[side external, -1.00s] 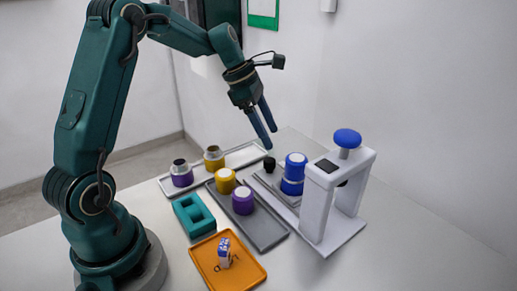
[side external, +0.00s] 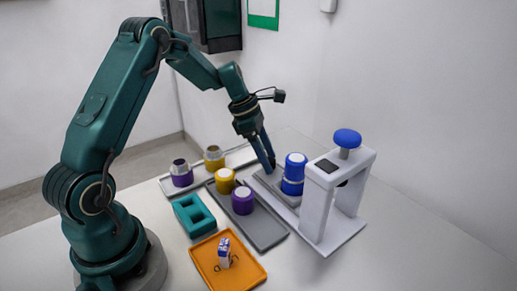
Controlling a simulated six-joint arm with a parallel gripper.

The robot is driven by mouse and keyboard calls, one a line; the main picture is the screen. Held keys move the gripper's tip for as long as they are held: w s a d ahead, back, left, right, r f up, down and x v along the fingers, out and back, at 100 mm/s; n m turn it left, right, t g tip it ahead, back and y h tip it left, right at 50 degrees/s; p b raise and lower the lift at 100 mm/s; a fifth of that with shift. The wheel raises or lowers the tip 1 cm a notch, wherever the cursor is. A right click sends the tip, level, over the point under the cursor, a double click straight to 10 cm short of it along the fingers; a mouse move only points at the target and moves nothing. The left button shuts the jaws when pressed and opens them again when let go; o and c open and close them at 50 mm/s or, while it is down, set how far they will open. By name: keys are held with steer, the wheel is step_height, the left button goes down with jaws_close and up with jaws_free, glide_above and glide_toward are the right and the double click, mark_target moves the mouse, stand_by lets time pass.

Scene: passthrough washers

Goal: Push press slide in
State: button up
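The white press (side external: 320,205) stands at the right with a blue round knob (side external: 347,138) on top. Its grey slide (side external: 284,195) sticks out to the left of the press frame. A blue cylinder with a white top (side external: 293,175) stands upright on the slide, outside the frame. My gripper (side external: 270,167) points down at the slide's left end, with its fingertips where the slide's small black handle is. The fingers hide the handle, so I cannot tell if they touch it or are shut on it.
A grey tray (side external: 268,236) holds a yellow cup (side external: 225,181) and a purple cup (side external: 242,201). A light tray (side external: 240,157) behind holds purple and yellow jars. A teal block (side external: 194,216) and an orange tray (side external: 228,280) with a small box (side external: 224,252) are in front. The table's right side is clear.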

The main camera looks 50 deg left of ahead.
jaws_close()
steer(key=shift+r, duration=0.1)
stand_by(1.1)
